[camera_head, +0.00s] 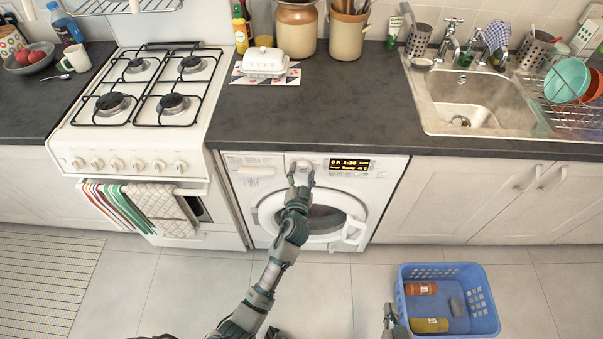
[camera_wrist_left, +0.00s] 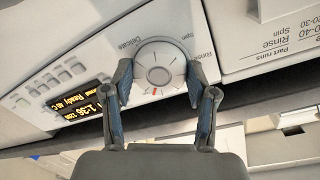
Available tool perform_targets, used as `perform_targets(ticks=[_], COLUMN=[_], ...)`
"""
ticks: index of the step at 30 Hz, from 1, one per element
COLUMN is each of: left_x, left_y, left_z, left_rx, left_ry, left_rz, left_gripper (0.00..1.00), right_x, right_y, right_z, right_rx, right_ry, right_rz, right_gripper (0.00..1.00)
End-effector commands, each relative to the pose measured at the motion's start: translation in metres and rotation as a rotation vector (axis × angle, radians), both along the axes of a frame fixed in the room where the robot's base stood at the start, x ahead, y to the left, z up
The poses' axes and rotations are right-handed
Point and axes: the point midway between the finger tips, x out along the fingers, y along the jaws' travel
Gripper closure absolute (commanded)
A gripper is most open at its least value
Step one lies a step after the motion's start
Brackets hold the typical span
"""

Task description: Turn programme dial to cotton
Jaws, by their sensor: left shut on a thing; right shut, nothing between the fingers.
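The washer (camera_head: 258,207) stands under the counter with its round door closed. Its programme dial (camera_wrist_left: 160,66) is a round silver knob with a red mark, which points down toward my gripper in the left wrist view. My left gripper (camera_wrist_left: 160,84) is shut on the dial, one finger on each side. In the head view my left gripper (camera_head: 301,172) covers part of the dial. Labels near the dial include "Delicates", "Spin" and "Rinse". The lit display (camera_head: 349,164) shows 1:36. My right gripper (camera_head: 389,312) is shut and empty, beside the basket at the lower right.
A blue basket (camera_head: 448,271) with bottles in it stands on the floor at the right. The stove (camera_head: 130,145) with hanging towels is left of the washer, and cupboards (camera_head: 495,195) are right. The dark counter (camera_head: 340,110) overhangs the washer.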

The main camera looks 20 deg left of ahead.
Motion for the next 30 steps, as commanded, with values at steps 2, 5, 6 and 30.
perform_targets(ticks=[2, 5, 6, 30], left_x=[0.0, 0.0, 0.0, -0.037], left_y=[-0.001, -0.001, -0.001, -0.009], left_z=[0.001, 0.001, 0.001, 0.001], left_rx=[0.001, 0.001, 0.001, -0.001], left_ry=[-0.002, -0.002, -0.002, 0.002], left_rz=[-0.001, -0.002, -0.002, -0.001], left_gripper=[0.77, 0.77, 0.77, 0.17], right_x=[0.0, 0.0, 0.0, 0.0], right_y=[0.0, 0.0, 0.0, 0.0], right_z=[0.0, 0.0, -0.001, 0.0], right_rx=[0.0, 0.0, -0.001, 0.0], right_ry=[0.002, 0.002, 0.003, -0.001], right_rz=[0.0, 0.0, 0.0, 0.0], right_gripper=[1.0, 1.0, 1.0, 1.0])
